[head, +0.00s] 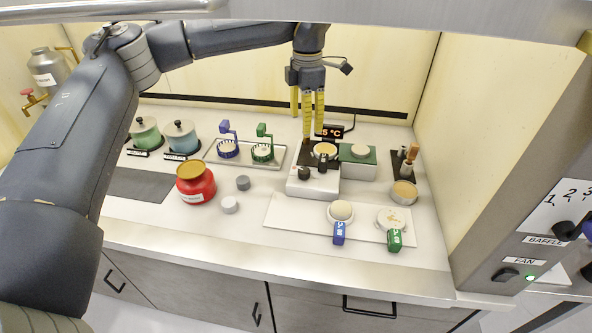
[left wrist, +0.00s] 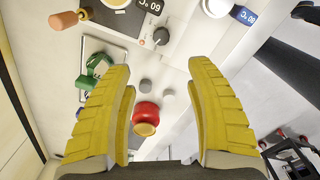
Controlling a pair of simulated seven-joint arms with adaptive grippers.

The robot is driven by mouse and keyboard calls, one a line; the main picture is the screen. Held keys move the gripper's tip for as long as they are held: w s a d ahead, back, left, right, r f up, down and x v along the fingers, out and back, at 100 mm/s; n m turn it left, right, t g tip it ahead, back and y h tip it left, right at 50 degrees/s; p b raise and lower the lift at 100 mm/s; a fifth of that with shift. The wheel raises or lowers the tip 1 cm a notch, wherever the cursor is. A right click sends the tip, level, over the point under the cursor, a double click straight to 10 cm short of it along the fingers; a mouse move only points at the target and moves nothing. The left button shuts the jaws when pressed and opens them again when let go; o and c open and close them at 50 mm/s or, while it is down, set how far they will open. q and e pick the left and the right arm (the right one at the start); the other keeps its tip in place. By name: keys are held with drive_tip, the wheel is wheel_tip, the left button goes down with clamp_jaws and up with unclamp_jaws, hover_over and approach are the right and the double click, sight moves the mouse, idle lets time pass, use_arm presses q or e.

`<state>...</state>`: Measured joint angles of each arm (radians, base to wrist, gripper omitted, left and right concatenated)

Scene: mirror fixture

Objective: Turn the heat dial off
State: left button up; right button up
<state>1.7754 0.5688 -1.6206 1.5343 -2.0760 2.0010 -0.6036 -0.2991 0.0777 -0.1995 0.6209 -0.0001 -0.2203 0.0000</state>
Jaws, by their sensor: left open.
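The white hot plate (head: 313,184) stands mid-bench with a black top. Its small black dial (head: 304,172) is on the front left of the body; the dial also shows in the left wrist view (left wrist: 161,36), but its setting is too small to read. A shallow dish (head: 325,148) sits on the plate. A black display (head: 332,131) behind it shows red characters ending in "5 °C", partly hidden by a finger. My left gripper (head: 313,128) points down above the back of the hot plate, its yellow fingers open and empty, apart from the dial. My right gripper is not in view.
A red jar (head: 195,182) and two grey weights (head: 243,183) are left. A white board (head: 285,212) with blue- and green-tagged dishes lies in front. A tray (head: 278,165) holds two handled pieces.

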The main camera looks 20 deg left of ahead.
use_arm(q)
drive_tip(key=m, duration=0.4)
approach(303, 170)
wheel_tip(303, 170, down, 10)
drive_tip(key=shift+f, duration=0.1)
idle(0.5)
drive_tip(key=shift+c, duration=0.2)
clamp_jaws()
drive_tip(key=shift+n, duration=0.4)
